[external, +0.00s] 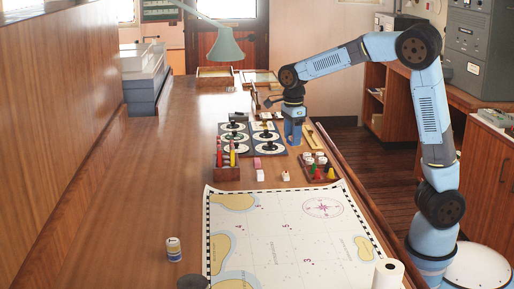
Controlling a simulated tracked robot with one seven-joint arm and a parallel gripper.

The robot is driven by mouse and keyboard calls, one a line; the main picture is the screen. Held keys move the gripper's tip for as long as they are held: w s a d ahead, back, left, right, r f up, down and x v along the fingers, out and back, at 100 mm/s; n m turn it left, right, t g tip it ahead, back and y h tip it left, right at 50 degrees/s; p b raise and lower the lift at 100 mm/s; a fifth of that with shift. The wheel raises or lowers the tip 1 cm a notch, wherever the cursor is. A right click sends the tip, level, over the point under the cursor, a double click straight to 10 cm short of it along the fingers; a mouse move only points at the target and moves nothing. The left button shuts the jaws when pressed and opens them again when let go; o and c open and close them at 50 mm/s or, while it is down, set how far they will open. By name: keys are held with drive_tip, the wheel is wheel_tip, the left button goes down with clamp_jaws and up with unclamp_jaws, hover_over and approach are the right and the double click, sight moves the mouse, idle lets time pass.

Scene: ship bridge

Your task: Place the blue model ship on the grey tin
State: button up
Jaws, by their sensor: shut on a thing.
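My gripper (293,138) points down at the right side of the table, beside the dark board with round discs. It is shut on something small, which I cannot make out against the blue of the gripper. I cannot pick out the blue model ship for certain. I also cannot tell which thing is the grey tin; a dark grey round object (193,282) stands at the front edge of the picture, left of the chart.
A dark board (251,137) with several round discs lies left of my gripper. Small wooden trays (228,173) and (319,171) hold coloured pieces. A chart (285,232) covers the front right; a small jar (174,249) stands left of it. The table's left middle is clear.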

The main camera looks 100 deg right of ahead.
drive_tip(key=w+a+r+n, duration=0.1)
drive_tip(key=w+a+n, duration=0.2)
drive_tip(key=w+a, duration=0.45)
drive_tip(key=w+a+r+n, duration=0.2)
drive_tip(key=w+a, duration=0.3)
drive_tip(key=a, duration=0.6)
drive_tip(key=w+a+r+n, duration=0.1)
drive_tip(key=w+a+n, duration=0.2)
drive_tip(key=w+a, duration=0.45)
drive_tip(key=a+r+n, duration=0.3)
drive_tip(key=a+n, duration=0.4)
drive_tip(key=a, duration=2.6)
hover_over(192, 281)
drive_tip(key=f, duration=0.8)
drive_tip(key=shift+s+f, duration=0.35)
drive_tip(key=shift+s, duration=0.05)
drive_tip(key=shift+w+a+f, duration=0.1)
drive_tip(key=shift+w+f, duration=0.25)
drive_tip(key=shift+f, duration=1.7)
